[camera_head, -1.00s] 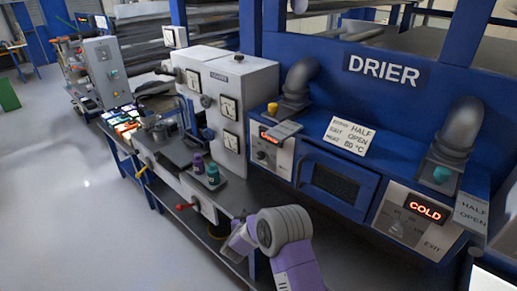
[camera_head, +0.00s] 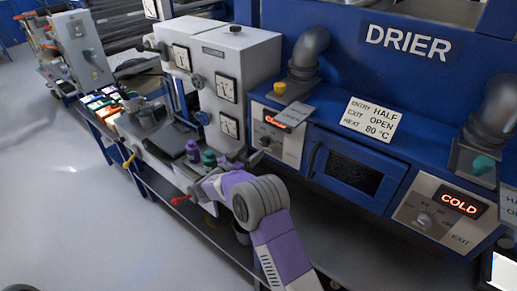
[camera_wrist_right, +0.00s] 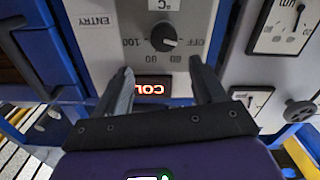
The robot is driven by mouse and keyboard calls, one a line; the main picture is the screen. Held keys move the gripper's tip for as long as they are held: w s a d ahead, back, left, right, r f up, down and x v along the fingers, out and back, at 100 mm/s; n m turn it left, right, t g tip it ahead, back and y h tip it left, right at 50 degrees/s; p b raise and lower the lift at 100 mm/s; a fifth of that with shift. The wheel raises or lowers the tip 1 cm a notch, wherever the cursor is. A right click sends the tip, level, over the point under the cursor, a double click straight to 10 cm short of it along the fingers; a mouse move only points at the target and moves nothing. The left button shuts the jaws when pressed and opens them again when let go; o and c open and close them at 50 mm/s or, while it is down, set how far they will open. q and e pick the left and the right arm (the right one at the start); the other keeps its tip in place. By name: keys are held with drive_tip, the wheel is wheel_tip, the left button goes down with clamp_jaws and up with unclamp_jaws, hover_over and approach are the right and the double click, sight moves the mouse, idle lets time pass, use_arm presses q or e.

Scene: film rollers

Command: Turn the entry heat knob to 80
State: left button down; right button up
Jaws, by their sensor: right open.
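The entry heat knob (camera_wrist_right: 163,38) is a dark round dial on the light grey entry panel (camera_wrist_right: 120,65), upside down in the right wrist view. Its pointer mark faces the OFF label; 60, 80 and 100 are printed around it. The red-lit display (camera_wrist_right: 152,89) beside it reads COLD, partly covered by a finger. My right gripper (camera_wrist_right: 163,82) is open and empty, fingers on both sides of the display, apart from the knob. In the head view the knob (camera_head: 266,141) is small, above my right gripper (camera_head: 250,160). My left gripper is not in view.
A sign (camera_head: 370,119) reads entry half, exit open, heat 80 °C. The exit panel (camera_head: 440,213) at the right also shows COLD. A grey coating cabinet (camera_head: 243,45) with gauges stands left of the entry panel.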

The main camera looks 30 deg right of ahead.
sight(263, 144)
drive_tip(key=x, duration=0.2)
drive_tip(key=f+x, duration=0.1)
drive_tip(key=x, duration=0.2)
drive_tip(key=b+x, duration=0.1)
drive_tip(key=x, duration=0.1)
drive_tip(key=shift+w+d+f, duration=0.25)
drive_tip(key=shift+w+f, duration=0.05)
drive_tip(key=shift+w, duration=0.1)
drive_tip(key=shift+c, duration=0.4)
drive_tip(key=c, duration=1)
